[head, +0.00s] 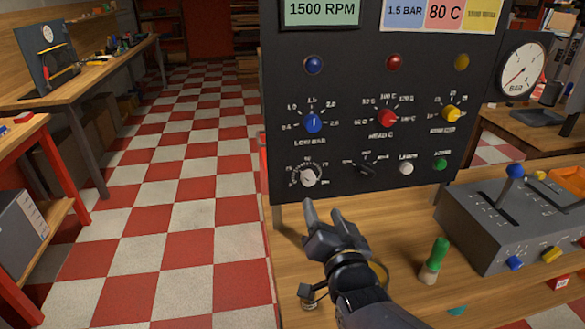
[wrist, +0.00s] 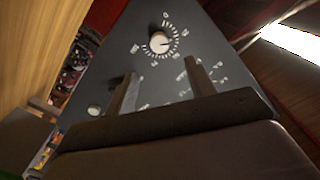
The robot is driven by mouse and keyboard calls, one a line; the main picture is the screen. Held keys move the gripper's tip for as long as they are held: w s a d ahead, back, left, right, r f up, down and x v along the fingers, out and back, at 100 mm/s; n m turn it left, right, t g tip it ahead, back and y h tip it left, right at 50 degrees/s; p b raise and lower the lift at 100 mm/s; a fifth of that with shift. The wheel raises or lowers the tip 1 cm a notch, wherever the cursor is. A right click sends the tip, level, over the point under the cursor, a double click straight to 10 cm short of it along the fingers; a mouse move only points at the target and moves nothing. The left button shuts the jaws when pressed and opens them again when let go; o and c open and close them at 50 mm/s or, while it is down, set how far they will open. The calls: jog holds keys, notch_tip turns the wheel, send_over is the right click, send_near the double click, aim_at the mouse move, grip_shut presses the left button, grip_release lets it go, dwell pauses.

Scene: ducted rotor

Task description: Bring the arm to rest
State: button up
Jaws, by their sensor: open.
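My gripper (head: 322,212) is open and empty in the head view, low in front of the black control panel (head: 345,90). Its two fingers point up toward the panel's lower left. The white dial knob (head: 308,178) is just above the fingertips, with a visible gap in the picture. In the wrist view, my gripper (wrist: 157,85) shows two spread fingers with nothing between them. The white knob (wrist: 158,42) appears beyond them on the tilted panel (wrist: 120,55).
Blue (head: 314,123), red (head: 387,118) and yellow (head: 451,114) knobs are higher on the panel. A grey lever box (head: 500,225) and a green-topped peg (head: 435,260) stand on the wooden bench (head: 400,232) to the right. The checkered floor (head: 170,220) at left is clear.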

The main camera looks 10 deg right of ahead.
aim_at(310, 181)
jog(key=w, duration=1)
jog(key=shift+w, duration=0.3)
jog(key=shift+s, duration=0.1)
